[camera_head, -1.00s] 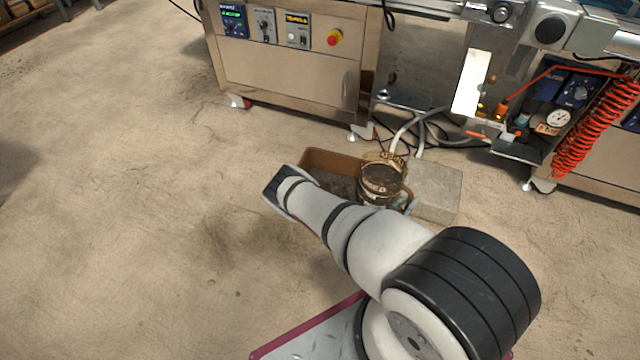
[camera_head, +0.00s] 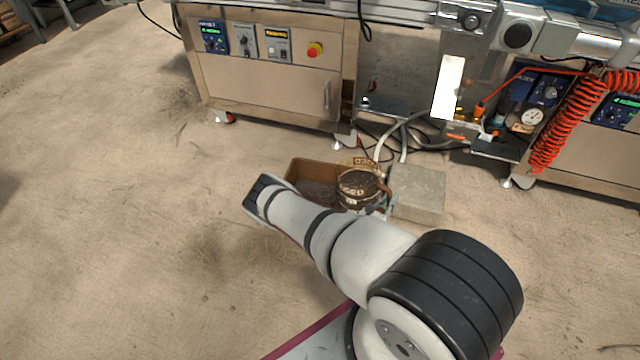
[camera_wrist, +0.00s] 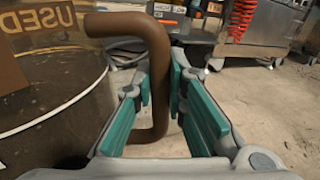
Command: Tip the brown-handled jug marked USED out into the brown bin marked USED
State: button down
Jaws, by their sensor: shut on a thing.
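The jug (camera_head: 358,187) is dark, with a brown handle (camera_wrist: 157,75) and a USED label (camera_wrist: 38,30). In the wrist view, my gripper (camera_wrist: 172,88) is shut on the handle, its teal fingers on either side of it. The jug looks about upright. In the head view, my gripper (camera_head: 388,207) shows only partly behind my arm. The brown bin (camera_head: 294,172) is low and open on the floor. The jug overlaps its right part in the picture; I cannot tell the height between them. A brown USED sign (camera_head: 364,162) shows just behind the jug.
A pale grey block (camera_head: 420,190) stands right of the jug. Hoses (camera_head: 395,135) and cables run behind it. The steel machine (camera_head: 265,85) stands at the back, with an orange coiled hose (camera_head: 560,120) at right. The floor (camera_head: 110,200) at left is clear.

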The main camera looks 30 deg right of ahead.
aim_at(386, 191)
jog(key=r, duration=0.1)
jog(key=w+r+n, duration=0.2)
jog(key=r, duration=0.1)
jog(key=shift+a+p, duration=0.25)
jog(key=shift+p, duration=0.15)
jog(key=w+a+r+n+b, duration=0.2)
jog(key=w+n, duration=0.4)
jog(key=w, duration=0.3)
jog(key=w+a+r+n+b, duration=0.2)
jog(key=w+a+n+b, duration=0.1)
jog(key=w+n, duration=0.4)
jog(key=w+a+r+n+b, duration=0.2)
jog(key=w+n+b, duration=0.3)
jog(key=w, duration=0.7)
jog(key=shift+a+n, duration=0.35)
jog(key=shift+n, duration=0.35)
dwell(1.8)
